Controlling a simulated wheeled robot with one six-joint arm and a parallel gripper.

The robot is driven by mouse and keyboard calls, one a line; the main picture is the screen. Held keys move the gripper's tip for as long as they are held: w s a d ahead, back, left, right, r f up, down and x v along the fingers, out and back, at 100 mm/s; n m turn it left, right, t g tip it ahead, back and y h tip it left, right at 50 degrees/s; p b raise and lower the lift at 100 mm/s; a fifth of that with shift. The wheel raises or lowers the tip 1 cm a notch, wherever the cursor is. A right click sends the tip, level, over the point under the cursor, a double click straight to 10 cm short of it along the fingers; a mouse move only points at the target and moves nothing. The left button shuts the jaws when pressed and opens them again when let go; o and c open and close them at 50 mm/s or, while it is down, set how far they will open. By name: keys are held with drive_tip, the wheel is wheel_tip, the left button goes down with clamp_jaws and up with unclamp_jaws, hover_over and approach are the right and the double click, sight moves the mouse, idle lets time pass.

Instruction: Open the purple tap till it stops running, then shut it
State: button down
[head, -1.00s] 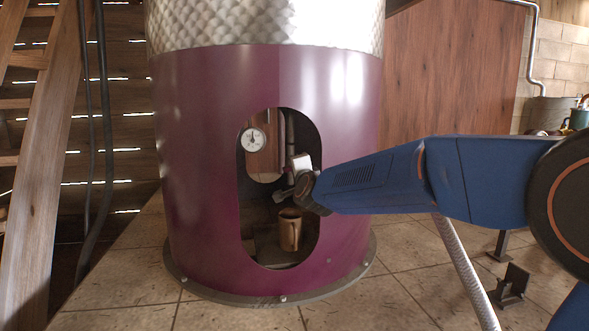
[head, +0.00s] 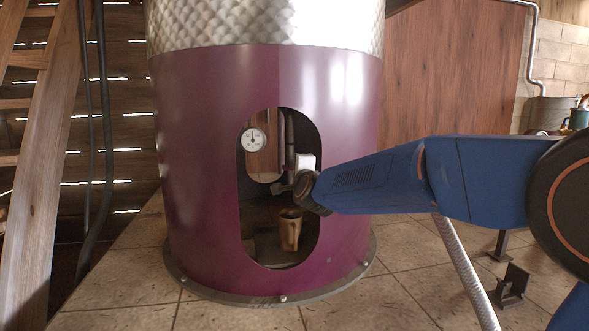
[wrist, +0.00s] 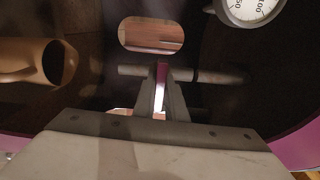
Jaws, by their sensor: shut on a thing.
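The purple tap handle (wrist: 161,76) shows as a thin purple strip between the fingertips of my gripper (wrist: 160,92) in the wrist view. My gripper is shut on it, inside the oval opening of the big purple still (head: 205,160). In the head view my gripper (head: 281,189) largely hides the tap. A grey pipe (wrist: 208,77) lies across behind the fingers in the wrist view. A tan mug (head: 290,230) stands below my gripper in the opening, and it shows at the left in the wrist view (wrist: 25,62). I cannot make out any stream.
A round white dial gauge (head: 253,140) sits inside the opening, up and left of my gripper. The opening's edges are close around my wrist. A wooden ladder (head: 45,150) stands at the left. A black bracket (head: 512,285) stands on the tiled floor at the right.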

drive_tip(key=c, duration=1.8)
unclamp_jaws()
drive_tip(key=shift+d, duration=0.1)
drive_tip(key=v, duration=1.7)
drive_tip(key=shift+s, duration=0.2)
